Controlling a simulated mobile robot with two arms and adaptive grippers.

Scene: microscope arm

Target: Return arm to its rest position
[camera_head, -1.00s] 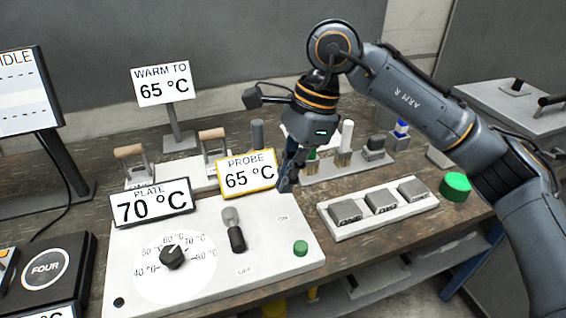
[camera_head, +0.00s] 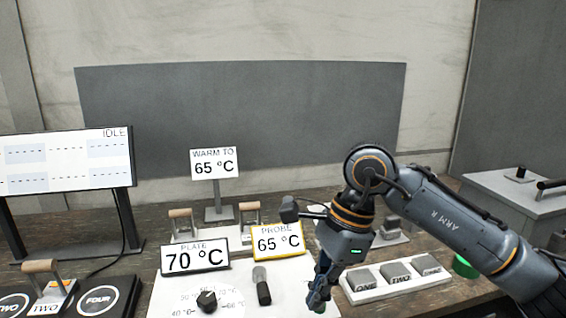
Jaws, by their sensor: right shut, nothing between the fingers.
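My right arm (camera_head: 450,222) comes in from the right, bent at the elbow, with its wrist hanging down. My right gripper (camera_head: 318,300) is shut and empty, pointing down at the right end of the white hotplate panel (camera_head: 165,295). It hides part of that panel, and I cannot tell whether it touches it. The panel carries a black dial (camera_head: 207,300), a dark lever switch (camera_head: 262,287), a PLATE 70 °C sign (camera_head: 194,257) and a PROBE 65 °C sign (camera_head: 278,240). My left gripper is not in view.
A tray of grey blocks (camera_head: 395,276) lies just right of the gripper, with a green button (camera_head: 464,266) beyond. A WARM TO 65 °C sign (camera_head: 214,163) stands behind. A monitor (camera_head: 66,162) reads IDLE at left. Black pads, one marked FOUR (camera_head: 100,299), lie front left.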

